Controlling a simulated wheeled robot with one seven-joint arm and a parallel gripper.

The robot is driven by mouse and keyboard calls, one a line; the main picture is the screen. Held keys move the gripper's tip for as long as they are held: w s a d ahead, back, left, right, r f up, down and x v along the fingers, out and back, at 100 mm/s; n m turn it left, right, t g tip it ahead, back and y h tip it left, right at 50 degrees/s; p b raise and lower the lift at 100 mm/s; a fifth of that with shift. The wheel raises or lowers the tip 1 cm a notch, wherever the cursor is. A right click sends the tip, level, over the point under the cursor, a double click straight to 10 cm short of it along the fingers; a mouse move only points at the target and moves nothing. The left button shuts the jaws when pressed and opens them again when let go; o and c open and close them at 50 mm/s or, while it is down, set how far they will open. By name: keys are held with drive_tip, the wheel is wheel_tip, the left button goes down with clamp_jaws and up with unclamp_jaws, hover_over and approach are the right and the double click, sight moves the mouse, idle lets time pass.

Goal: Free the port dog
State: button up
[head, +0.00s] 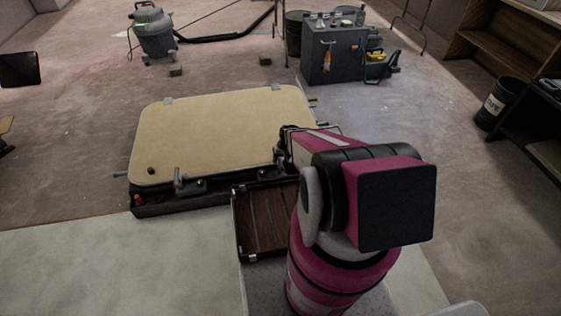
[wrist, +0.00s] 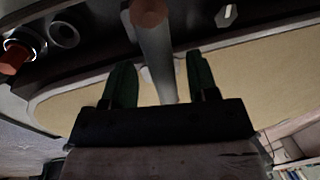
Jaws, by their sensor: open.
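A hatch with a cream lid (head: 220,125) sits low on the floor, its lid lying flat. A grey dog handle (head: 179,181) stands at its near left edge. My gripper (wrist: 160,80) is open, with a dark green finger on each side of a grey lever (wrist: 155,50). The lever has a reddish-brown end. I see no clear grip on it. In the head view my arm hides the hatch's near right corner and most of my gripper. I cannot tell from the pictures which dog the lever is.
A dark slatted tray (head: 241,222) lies in front of the hatch, beside my arm. An orange knob (wrist: 14,58) shows near the lever. A shop vacuum (head: 153,30) and a grey tool cabinet (head: 333,55) stand behind. The floor left of the hatch is clear.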

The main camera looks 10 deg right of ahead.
drive_tip(key=shift+a+f, duration=0.15)
drive_tip(key=shift+f, duration=0.5)
drive_tip(key=c, duration=0.9)
